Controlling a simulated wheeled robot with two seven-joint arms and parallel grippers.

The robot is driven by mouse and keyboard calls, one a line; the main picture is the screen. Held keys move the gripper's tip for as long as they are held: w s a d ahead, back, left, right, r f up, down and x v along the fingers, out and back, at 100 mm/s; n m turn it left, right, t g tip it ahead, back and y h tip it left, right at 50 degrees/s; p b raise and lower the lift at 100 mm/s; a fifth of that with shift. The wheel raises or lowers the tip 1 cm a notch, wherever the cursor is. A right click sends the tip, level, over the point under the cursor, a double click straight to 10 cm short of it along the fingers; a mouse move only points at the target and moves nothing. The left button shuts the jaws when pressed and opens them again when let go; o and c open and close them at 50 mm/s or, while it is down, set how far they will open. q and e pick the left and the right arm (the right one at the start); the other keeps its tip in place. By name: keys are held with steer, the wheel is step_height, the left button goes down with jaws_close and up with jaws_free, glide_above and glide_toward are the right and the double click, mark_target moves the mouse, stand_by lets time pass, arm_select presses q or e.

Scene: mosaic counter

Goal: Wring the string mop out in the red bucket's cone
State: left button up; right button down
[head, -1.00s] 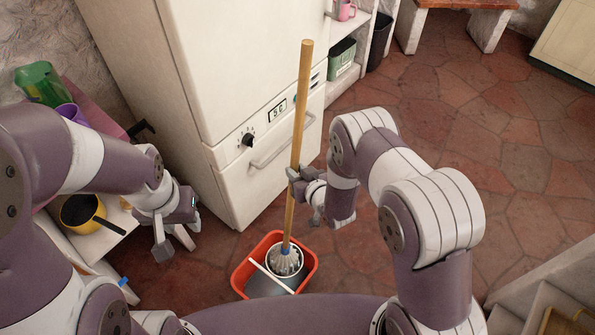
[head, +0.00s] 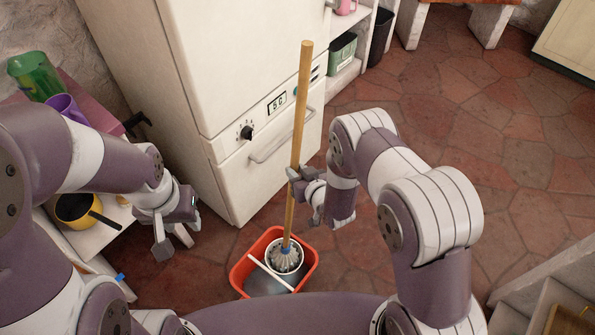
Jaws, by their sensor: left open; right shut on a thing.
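The string mop has a long wooden handle (head: 300,120) that stands nearly upright, leaning slightly. Its grey string head (head: 285,260) sits in the round cone (head: 299,269) of the red bucket (head: 310,262) on the floor. My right gripper (head: 297,176) is shut on the handle at about mid-height. My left gripper (head: 176,244) is open and empty, to the left of the bucket and above the floor. The bottom of the mop head is hidden inside the cone.
A cream fridge (head: 250,100) stands just behind the bucket. At the left, a low surface holds a yellow pot (head: 72,210), a purple cup (head: 62,106) and a green container (head: 35,74). Wooden-topped steps are at the lower right. The tiled floor (head: 500,150) on the right is clear.

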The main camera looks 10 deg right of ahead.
mark_target(297, 134)
steer(key=shift+f, duration=0.3)
steer(key=shift+s+f+b, duration=0.35)
steer(key=shift+s+f, duration=0.05)
stand_by(1.1)
steer(key=shift+r, duration=0.1)
steer(key=r+p, duration=0.4)
steer(key=r, duration=0.1)
steer(key=r+p, duration=0.5)
steer(key=r, duration=0.1)
steer(key=r+p, duration=0.4)
steer(key=r, duration=0.1)
steer(key=shift+w+r, duration=0.35)
steer(key=shift+w, duration=0.05)
